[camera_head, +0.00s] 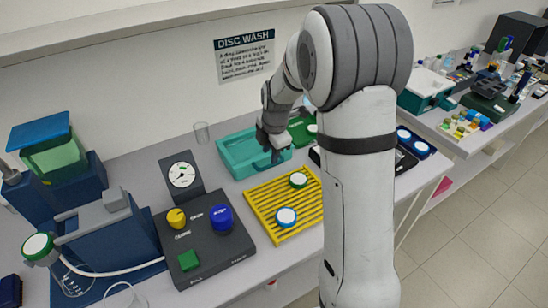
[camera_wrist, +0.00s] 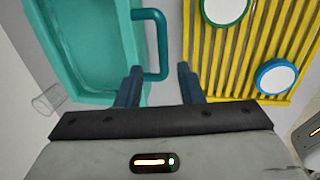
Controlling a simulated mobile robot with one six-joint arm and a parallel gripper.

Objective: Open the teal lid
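A teal rectangular tub-like piece (camera_head: 240,160) with a raised rim lies on the bench below my gripper. In the wrist view it fills the upper left (camera_wrist: 75,97), with a darker teal bar handle (camera_wrist: 163,45) on its right side. I cannot tell whether this piece is a lid or an open tub. My gripper (camera_head: 274,152) points down over its right part. In the wrist view my gripper (camera_wrist: 160,72) is open, with the handle's near end showing between the fingertips. I cannot tell the height gap, and no grip shows.
A yellow slatted rack (camera_head: 262,205) with a green-rimmed disc (camera_head: 298,180) and a blue-rimmed disc (camera_head: 286,217) lies beside the tub. A dark control box (camera_head: 205,240) with knobs and a gauge stands left. A clear cup (camera_head: 201,132) stands behind.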

